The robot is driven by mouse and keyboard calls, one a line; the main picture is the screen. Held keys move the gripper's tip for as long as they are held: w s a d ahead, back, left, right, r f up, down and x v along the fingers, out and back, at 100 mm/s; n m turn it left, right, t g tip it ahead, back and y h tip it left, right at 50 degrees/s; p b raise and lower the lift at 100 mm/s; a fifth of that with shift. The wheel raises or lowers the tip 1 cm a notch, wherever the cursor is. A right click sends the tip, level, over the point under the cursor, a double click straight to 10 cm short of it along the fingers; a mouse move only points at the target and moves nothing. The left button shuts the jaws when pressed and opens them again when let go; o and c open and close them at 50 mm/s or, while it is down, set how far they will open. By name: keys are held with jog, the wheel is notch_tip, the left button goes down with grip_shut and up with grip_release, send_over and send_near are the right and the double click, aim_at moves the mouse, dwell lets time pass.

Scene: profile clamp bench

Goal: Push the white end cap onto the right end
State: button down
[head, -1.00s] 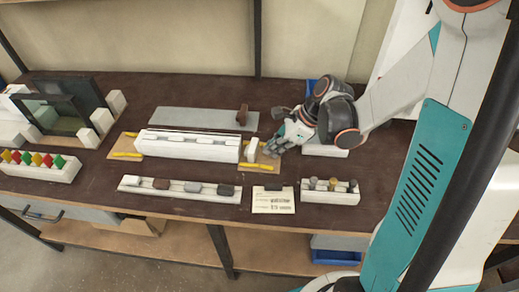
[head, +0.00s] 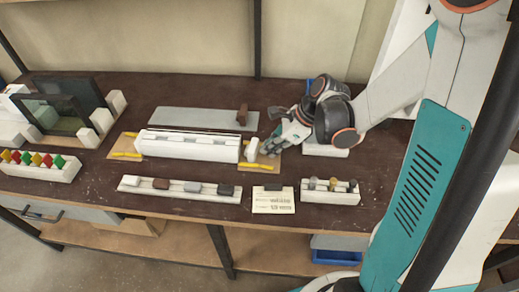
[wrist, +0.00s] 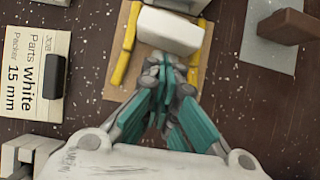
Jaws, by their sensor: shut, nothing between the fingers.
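The white end cap (head: 252,150) stands at the right end of the long white profile (head: 187,147) on the bench. In the wrist view the cap (wrist: 170,31) is a pale block just beyond my fingertips, with the profile's end (wrist: 182,4) behind it. Whether cap and profile touch is hard to tell. My gripper (head: 268,147) is on the cap's right side, fingers pointing at its outer face. In the wrist view my gripper (wrist: 165,64) is shut and empty, its tips at or very near the cap; contact is unclear.
Yellow strips (wrist: 124,45) flank the cap on a wooden board (head: 272,166). A card (head: 273,201) reading "white" and "15 mm" bears a dark block. A rail with several blocks (head: 180,196) lies in front. A grey plate with a brown block (head: 242,115) lies behind.

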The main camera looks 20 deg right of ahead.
aim_at(257, 148)
jog(key=shift+w+a, duration=0.3)
jog(key=shift+a, duration=0.4)
jog(key=shift+w+a, duration=0.25)
jog(key=shift+a, duration=0.4)
jog(key=shift+w+a, duration=0.2)
jog(key=shift+a, duration=0.25)
jog(key=shift+d, duration=0.15)
dwell(0.4)
jog(key=shift+s+d, duration=0.4)
jog(key=shift+d, duration=0.4)
notch_tip(257, 148, up, 8)
jog(key=p, duration=0.5)
jog(key=shift+p, duration=0.3)
